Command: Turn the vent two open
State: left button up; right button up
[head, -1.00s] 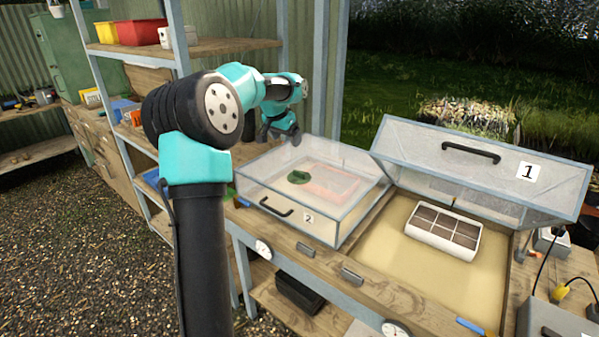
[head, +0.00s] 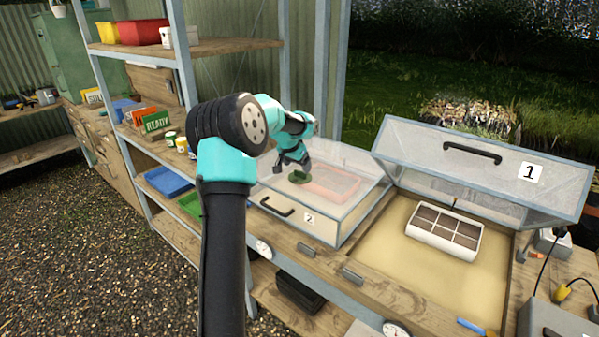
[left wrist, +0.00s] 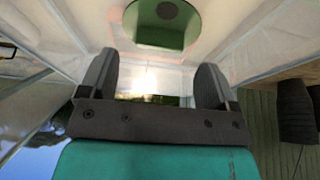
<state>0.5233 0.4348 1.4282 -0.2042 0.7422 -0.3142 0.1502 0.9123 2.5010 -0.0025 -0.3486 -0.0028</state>
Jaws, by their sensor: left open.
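The green vent (head: 299,177) is a round knob on top of the clear lid marked 2 (head: 335,190), which is closed. My left gripper (head: 294,165) is open and hangs at the vent, just above and behind it in the head view. In the left wrist view the vent's green disc (left wrist: 172,36) with a dark centre lies ahead of the spread fingers (left wrist: 158,66). It does not look gripped. Whether the fingers touch it cannot be told. My right gripper is not in view.
The lid marked 1 (head: 500,165) is propped open over a sandy bed with a white seed tray (head: 443,232). A red tray (head: 330,184) shows under lid 2. Metal shelving (head: 185,90) stands left of my arm.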

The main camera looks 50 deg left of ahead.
aim_at(300, 172)
pick_arm(q)
jog(key=shift+x, duration=2.05)
jog(key=shift+c, duration=0.2)
jog(key=c, duration=0.9)
